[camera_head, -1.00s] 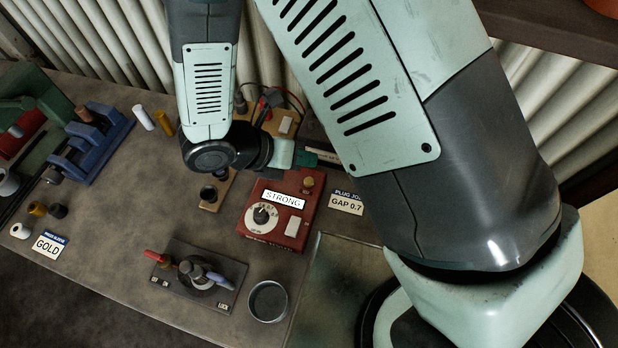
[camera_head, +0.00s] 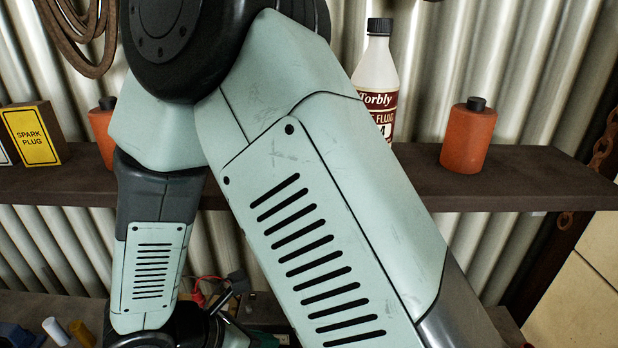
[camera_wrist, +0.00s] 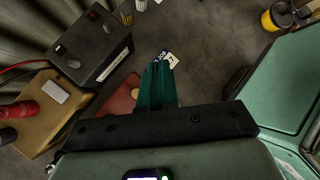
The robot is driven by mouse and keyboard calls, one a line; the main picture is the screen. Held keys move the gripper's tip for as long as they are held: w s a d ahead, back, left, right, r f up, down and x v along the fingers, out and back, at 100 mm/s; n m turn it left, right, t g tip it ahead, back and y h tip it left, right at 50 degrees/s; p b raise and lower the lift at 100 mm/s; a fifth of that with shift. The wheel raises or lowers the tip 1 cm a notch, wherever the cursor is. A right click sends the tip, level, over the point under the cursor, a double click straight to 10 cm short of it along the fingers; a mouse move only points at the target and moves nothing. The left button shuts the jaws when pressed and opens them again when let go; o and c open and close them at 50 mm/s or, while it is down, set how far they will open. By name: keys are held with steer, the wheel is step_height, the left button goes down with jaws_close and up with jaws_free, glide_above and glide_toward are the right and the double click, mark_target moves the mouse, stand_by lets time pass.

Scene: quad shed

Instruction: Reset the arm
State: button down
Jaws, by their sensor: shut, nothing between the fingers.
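My gripper (camera_wrist: 158,80) shows in the wrist view as dark green fingers pressed together, with nothing between them. It points over the bench (camera_wrist: 205,55), in front of part of a red box (camera_wrist: 118,103). A small card with dark print (camera_wrist: 168,57) lies just beyond the fingertips. In the head view my arm fills the middle, and the gripper's fingertips are hidden at the bottom edge.
In the wrist view, a black box (camera_wrist: 95,50) and a tan block (camera_wrist: 50,105) sit left of the gripper. In the head view, a shelf (camera_head: 480,180) holds a white bottle (camera_head: 377,70), an orange bottle (camera_head: 468,135) and a yellow spark plug box (camera_head: 32,133).

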steer(key=s+d+r+m+y, duration=0.1)
steer(key=d+r+m+y, duration=0.1)
steer(key=d+r+m, duration=0.4)
steer(key=s+d+r+m+y, duration=0.2)
steer(key=d+r+m, duration=0.4)
steer(key=r+m, duration=0.6)
steer(key=s+d+r+m+t+y, duration=0.1)
steer(key=d+r+m+y, duration=0.2)
steer(key=d+r+m, duration=0.4)
step_height(320, 180, up, 2)
steer(key=m, duration=0.3)
steer(key=shift+s+r, duration=0.15)
steer(key=shift+r, duration=0.1)
